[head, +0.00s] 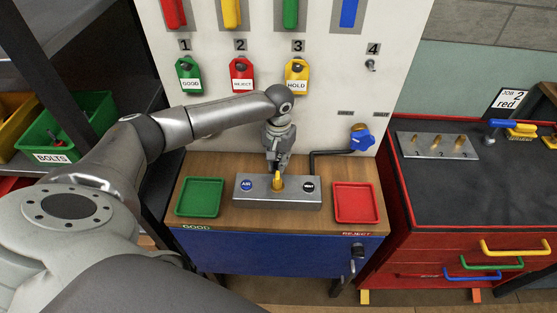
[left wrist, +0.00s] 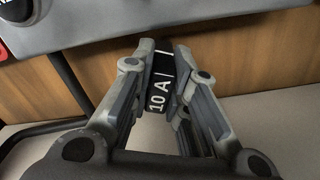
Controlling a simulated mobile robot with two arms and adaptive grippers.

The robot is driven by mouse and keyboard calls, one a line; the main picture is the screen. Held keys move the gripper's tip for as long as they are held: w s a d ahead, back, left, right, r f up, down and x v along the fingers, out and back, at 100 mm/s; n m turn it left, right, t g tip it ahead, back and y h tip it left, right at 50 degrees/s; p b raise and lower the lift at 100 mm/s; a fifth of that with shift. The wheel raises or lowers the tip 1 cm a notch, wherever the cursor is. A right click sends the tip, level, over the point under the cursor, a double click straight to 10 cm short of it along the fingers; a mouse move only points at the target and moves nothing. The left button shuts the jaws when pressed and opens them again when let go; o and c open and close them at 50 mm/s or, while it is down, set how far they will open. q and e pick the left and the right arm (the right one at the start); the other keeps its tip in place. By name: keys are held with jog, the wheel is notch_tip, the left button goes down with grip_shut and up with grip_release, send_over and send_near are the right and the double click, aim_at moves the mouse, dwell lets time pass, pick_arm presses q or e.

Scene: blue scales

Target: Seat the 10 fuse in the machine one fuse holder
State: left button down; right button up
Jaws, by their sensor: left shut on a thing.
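My left gripper (head: 278,162) hangs over the back of a grey metal box (head: 300,203) on the bench. In the left wrist view my left gripper (left wrist: 165,65) is shut on a dark fuse (left wrist: 160,84) with white "10 A" lettering. The fuse is hard to make out in the head view. A brass fitting (head: 279,184) stands at the middle of the grey box, just below the fingers; I cannot tell whether they touch. No part is clearly recognisable as the machine one fuse holder. My right gripper is out of view.
A green tray (head: 200,197) and a red tray (head: 355,202) flank the box. A blue-handled valve (head: 361,138) is right of the arm. A red-edged workbench (head: 440,180) stands right.

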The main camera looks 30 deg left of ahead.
pick_arm(q)
jog(key=c, duration=1.4)
grip_release()
jog(key=shift+f, duration=0.15)
